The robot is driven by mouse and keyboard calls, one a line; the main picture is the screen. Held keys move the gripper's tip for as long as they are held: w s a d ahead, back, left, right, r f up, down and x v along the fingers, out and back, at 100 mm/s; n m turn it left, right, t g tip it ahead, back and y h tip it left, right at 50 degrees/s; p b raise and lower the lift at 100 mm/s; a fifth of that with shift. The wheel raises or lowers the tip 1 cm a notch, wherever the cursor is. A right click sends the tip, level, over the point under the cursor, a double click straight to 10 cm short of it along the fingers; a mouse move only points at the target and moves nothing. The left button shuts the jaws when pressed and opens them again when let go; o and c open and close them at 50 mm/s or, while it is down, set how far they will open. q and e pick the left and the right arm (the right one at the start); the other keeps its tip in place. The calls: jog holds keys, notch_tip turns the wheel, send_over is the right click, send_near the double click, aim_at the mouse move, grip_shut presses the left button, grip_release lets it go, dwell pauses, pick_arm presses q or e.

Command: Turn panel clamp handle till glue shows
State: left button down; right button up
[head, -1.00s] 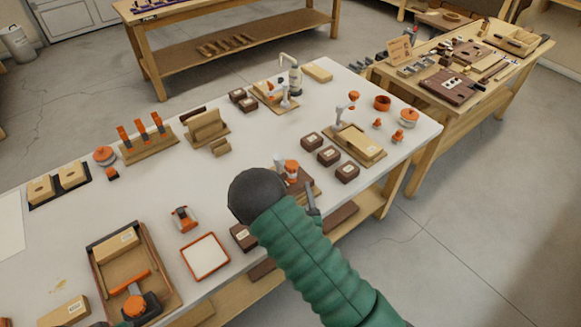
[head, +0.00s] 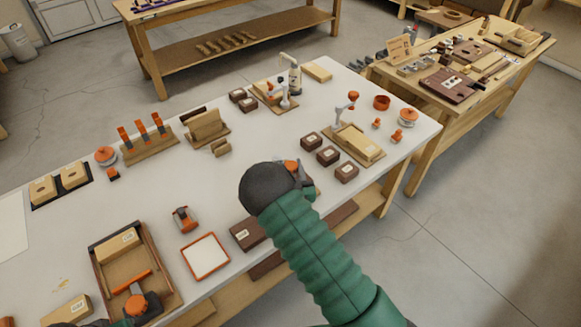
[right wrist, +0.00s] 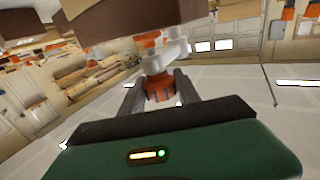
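An orange clamp handle (head: 290,164) shows just behind my dark right wrist in the head view, above the table. In the right wrist view the orange handle (right wrist: 159,90) sits between the two grey fingers of my right gripper (right wrist: 160,84), below a pale, whitish part. The fingers stand apart on either side of it; firm contact is not clear. A large brown block (right wrist: 130,18) fills the top of that view. My right arm hides much of the clamp in the head view. No glue can be made out.
A wooden tray (head: 172,270) and a white-topped orange square (head: 229,256) lie left of my right arm. Several brown blocks (head: 328,155) and a wooden stand (head: 352,146) are to the right.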

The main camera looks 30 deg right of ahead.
grip_shut()
jog(key=shift+w+a+f+m+g+h+b, duration=0.1)
jog(key=shift+m+g+h+b, duration=0.45)
jog(key=shift+m+h, duration=0.2)
jog(key=shift+f+m+g+h+b, duration=0.1)
jog(key=shift+m+g+h+b, duration=0.35)
jog(key=shift+m+h+b, duration=0.3)
jog(key=m+g+h+b, duration=0.1)
jog(key=m+g+h, duration=0.1)
jog(key=h, duration=0.1)
jog(key=shift+g, duration=0.4)
jog(key=shift+r+m+g+h+b, duration=0.1)
jog(key=shift+m+g+h+b, duration=0.2)
jog(key=shift+m+g+h, duration=0.35)
jog(key=o, duration=0.7)
grip_release()
jog(key=shift+o, duration=0.2)
